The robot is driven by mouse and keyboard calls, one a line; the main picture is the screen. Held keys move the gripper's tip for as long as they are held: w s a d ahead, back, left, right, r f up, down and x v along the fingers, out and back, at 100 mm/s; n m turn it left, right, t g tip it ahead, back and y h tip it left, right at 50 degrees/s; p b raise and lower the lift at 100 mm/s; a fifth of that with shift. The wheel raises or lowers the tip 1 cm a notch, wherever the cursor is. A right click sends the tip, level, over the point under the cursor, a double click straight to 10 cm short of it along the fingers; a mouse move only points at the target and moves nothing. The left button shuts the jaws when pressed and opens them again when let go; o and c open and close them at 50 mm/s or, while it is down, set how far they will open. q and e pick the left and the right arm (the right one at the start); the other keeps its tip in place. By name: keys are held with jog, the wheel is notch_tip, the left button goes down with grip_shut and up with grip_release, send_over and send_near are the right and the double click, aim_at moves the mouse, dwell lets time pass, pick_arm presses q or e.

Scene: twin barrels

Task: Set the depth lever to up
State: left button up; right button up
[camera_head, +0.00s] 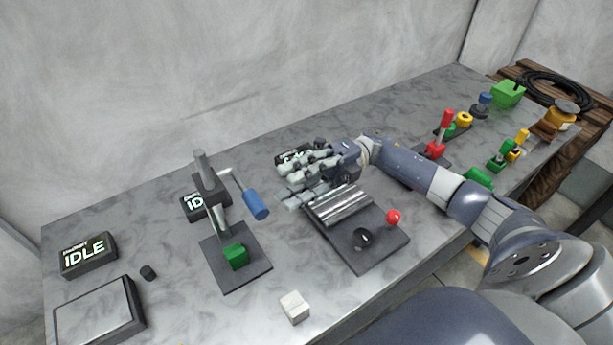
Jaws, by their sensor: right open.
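No label marks which control is the depth lever. A device with a dark base plate (375,250) carries a ribbed metal block (342,204), a red ball knob (393,217) and a round black knob (362,238). A small press (208,180) on the left has a blue-handled lever (256,204) that hangs down to the right. A red upright lever (445,125) stands further right. My right gripper (287,183) is open and empty, at the far left end of the ribbed block; whether it touches the block cannot be told. My left gripper is out of view.
A green block (236,256) sits on the press base. Two IDLE displays stand at left, one (88,254) clear and one (196,206) behind the press. A white cube (294,307) lies near the front edge. Several coloured parts and a green box (507,94) are at far right.

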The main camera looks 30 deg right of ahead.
jog(key=shift+v, duration=1.7)
